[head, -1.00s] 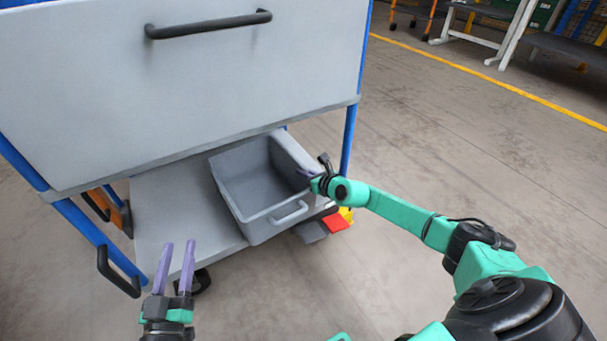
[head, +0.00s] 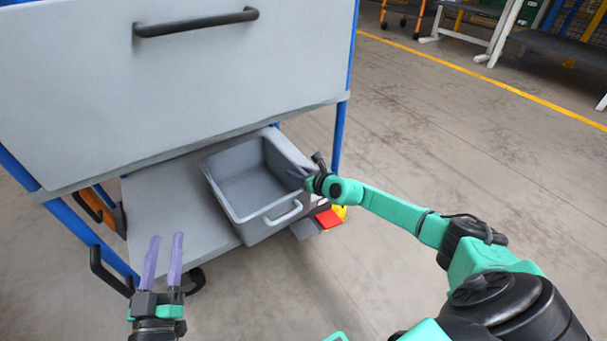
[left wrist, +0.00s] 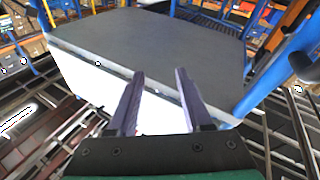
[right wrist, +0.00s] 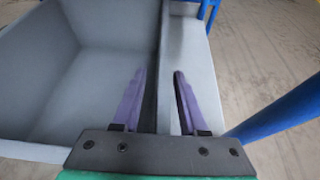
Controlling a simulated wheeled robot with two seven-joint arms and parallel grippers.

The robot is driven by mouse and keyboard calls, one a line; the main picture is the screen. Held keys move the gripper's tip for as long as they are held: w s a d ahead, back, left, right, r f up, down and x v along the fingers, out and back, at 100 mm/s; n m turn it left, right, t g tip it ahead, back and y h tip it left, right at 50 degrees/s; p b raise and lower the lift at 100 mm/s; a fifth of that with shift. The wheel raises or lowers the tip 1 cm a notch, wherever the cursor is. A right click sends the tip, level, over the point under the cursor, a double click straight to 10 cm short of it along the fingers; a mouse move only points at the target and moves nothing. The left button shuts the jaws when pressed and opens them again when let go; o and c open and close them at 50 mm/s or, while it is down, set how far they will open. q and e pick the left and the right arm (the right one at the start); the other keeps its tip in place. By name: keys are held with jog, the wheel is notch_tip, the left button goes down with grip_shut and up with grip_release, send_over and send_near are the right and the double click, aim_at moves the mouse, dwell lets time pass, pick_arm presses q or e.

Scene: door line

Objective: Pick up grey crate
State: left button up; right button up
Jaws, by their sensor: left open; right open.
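The grey crate (head: 225,205) is open-topped and looks empty. It sits tilted in heading on the lower shelf (head: 160,217) of a cart, its front handle (head: 283,213) facing me. My right gripper (head: 298,173) is open at the crate's right side wall. In the right wrist view its open fingers (right wrist: 158,98) lie over the crate's side rim, with the crate interior (right wrist: 90,70) to the left; contact is unclear. My left gripper (head: 163,258) is open and empty, in front of the shelf's left part, away from the crate. Its fingers also show in the left wrist view (left wrist: 160,100).
A large grey panel with a black handle (head: 195,22) overhangs the shelf. Blue cart posts (head: 340,135) stand at the sides. A black handle (head: 103,270) juts out near my left gripper. Red and yellow items (head: 328,219) lie right of the crate. Open floor lies to the right.

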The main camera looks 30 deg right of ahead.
jog(key=shift+s+r, duration=0.1)
jog(key=shift+s, duration=0.05)
jog(key=shift+s+d+r+p, duration=0.15)
jog(key=shift+s+r+p, duration=0.1)
jog(key=shift+s+p, duration=0.3)
pick_arm(q)
jog(key=s+d+f+g+y, duration=0.1)
jog(key=s+f+g, duration=0.2)
jog(key=s+f, duration=0.45)
jog(key=s+f+g, duration=0.4)
jog(key=f, duration=0.7)
pick_arm(e)
jog(key=shift+s+r+p, duration=0.25)
jog(key=shift+s+p, duration=0.2)
jog(key=shift+s, duration=0.15)
pick_arm(q)
jog(key=shift+g, duration=0.6)
notch_tip(320, 180, up, 5)
jog(key=p, duration=0.5)
jog(key=shift+s+r, duration=0.1)
jog(key=shift+r, duration=0.1)
pick_arm(e)
jog(key=v, duration=1.1)
jog(key=shift+s, duration=0.3)
jog(key=shift+d, duration=0.1)
